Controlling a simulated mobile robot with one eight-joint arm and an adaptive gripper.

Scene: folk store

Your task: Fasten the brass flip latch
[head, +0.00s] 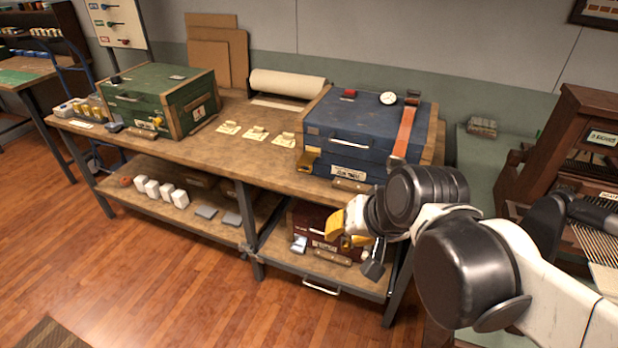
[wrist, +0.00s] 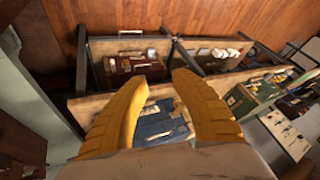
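A blue case (head: 352,133) sits at the right end of the workbench; it also shows between the fingers in the wrist view (wrist: 160,127). A brass-coloured fitting (head: 308,160), possibly the flip latch, is at its front left corner; its position is too small to read. A green case (head: 160,96) at the bench's left has a small brass-coloured piece (head: 158,121) on its front. My gripper (head: 340,232), with yellow fingers, is in front of the bench near the lower shelf. In the wrist view its fingers (wrist: 163,78) are apart with nothing held between them.
A maroon case (head: 315,228) stands on the lower shelf behind my gripper, partly hidden. An orange strap (head: 403,132) crosses the blue case. Paper tags (head: 256,134) lie mid-bench near a paper roll (head: 288,83). A wooden rack stands right. The floor in front is clear.

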